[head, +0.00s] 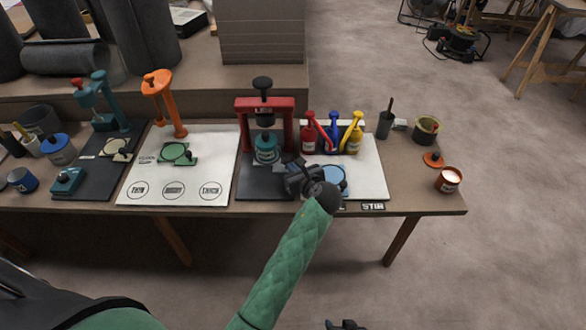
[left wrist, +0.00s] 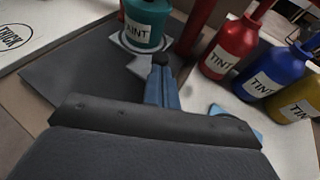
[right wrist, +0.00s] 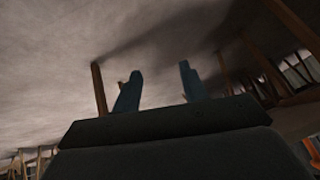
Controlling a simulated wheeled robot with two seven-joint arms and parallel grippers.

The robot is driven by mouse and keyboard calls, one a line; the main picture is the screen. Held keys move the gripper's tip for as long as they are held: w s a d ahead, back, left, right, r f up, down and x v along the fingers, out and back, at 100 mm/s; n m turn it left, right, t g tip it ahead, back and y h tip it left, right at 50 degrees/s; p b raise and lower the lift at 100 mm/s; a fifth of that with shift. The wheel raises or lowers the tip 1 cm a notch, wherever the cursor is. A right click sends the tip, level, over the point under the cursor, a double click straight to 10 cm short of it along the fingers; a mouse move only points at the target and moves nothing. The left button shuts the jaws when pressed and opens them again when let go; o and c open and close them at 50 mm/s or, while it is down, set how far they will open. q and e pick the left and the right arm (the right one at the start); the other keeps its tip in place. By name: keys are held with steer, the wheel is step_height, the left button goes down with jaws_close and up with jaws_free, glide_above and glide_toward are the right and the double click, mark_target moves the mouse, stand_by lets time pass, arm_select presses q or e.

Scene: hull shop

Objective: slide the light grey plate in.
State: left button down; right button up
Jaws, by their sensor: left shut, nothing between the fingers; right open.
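The light grey plate (left wrist: 122,42) shows as a pale rim under a teal tint can (left wrist: 147,22) in the left wrist view. In the head view the teal can (head: 266,148) stands beneath the head of a red press (head: 264,104); the plate is barely visible there. My left gripper (head: 288,163) is shut and empty, just in front and to the right of the can. In the left wrist view its fingertips (left wrist: 161,60) are close to the plate's near edge; I cannot tell whether they touch. My right gripper (right wrist: 158,80) is open and empty, away from the table.
Red (head: 309,138), blue (head: 332,133) and yellow (head: 354,137) tint bottles stand right of the press. A blue round item (head: 334,174) lies near my left wrist. An orange stand (head: 166,105) and a white board (head: 213,160) are to the left.

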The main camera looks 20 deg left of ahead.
arm_select(q)
steer(key=w+p, duration=0.1)
steer(key=w, duration=0.1)
steer(key=w+a+p, duration=0.1)
steer(key=w, duration=0.1)
steer(key=shift+a+r+p, duration=0.1)
steer(key=shift+r+p, duration=0.05)
steer(key=shift+p, duration=0.25)
steer(key=shift+w, duration=0.15)
arm_select(e)
step_height(320, 180, up, 13)
steer(key=g, duration=0.1)
steer(key=shift+s+d, duration=0.25)
steer(key=shift+d, duration=0.1)
arm_select(q)
steer(key=shift+a, duration=0.1)
